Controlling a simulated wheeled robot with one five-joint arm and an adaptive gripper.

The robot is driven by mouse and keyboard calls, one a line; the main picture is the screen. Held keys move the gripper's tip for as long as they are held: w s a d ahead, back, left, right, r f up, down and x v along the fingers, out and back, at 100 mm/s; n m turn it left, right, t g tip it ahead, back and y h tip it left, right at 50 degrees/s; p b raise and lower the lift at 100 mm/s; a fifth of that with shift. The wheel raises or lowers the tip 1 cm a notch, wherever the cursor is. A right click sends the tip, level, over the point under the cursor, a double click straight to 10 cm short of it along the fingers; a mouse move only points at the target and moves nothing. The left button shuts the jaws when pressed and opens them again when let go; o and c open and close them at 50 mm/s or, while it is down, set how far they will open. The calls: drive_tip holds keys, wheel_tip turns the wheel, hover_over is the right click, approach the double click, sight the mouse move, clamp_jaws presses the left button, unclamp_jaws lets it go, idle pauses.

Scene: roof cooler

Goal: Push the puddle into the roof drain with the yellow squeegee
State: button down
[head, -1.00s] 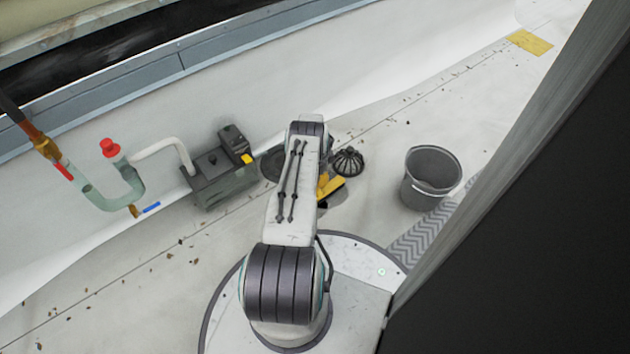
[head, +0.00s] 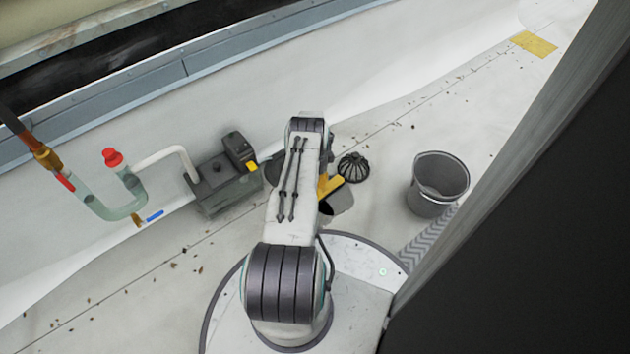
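The yellow squeegee (head: 331,186) shows partly on the right side of my arm, low over the roof floor; its handle is hidden by the arm. A dark edge runs along the yellow part. A grey wet-looking patch, apparently the puddle (head: 342,202), lies just below and right of it. A dark spot, possibly the roof drain (head: 326,208), shows beside my arm; most of it is covered. A black domed strainer (head: 353,167) sits on the floor to the right. My gripper is hidden behind my arm, so its fingers and any hold on the squeegee cannot be seen.
A dark grey pump box (head: 222,182) with a pale pipe stands left of my arm. Copper and green pipework (head: 100,200) is farther left. A grey bucket (head: 438,184) stands right, near a grey patterned mat (head: 428,240). A dark panel fills the right side.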

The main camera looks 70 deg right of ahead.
idle(0.3)
drive_tip(key=shift+w+d+f, duration=0.15)
drive_tip(key=shift+w+d, duration=0.3)
drive_tip(key=shift+w, duration=0.4)
drive_tip(key=shift+w+d, duration=0.15)
drive_tip(key=shift+w, duration=0.15)
drive_tip(key=shift+r, duration=0.2)
drive_tip(key=s+r+p, duration=0.1)
drive_tip(key=r+p, duration=0.1)
drive_tip(key=s+a+r+p, duration=0.1)
drive_tip(key=r+p, duration=0.1)
drive_tip(key=p, duration=0.1)
drive_tip(key=r+p, duration=0.2)
drive_tip(key=p, duration=0.1)
drive_tip(key=shift+s+a, duration=0.25)
drive_tip(key=shift+s, duration=0.15)
idle(1.0)
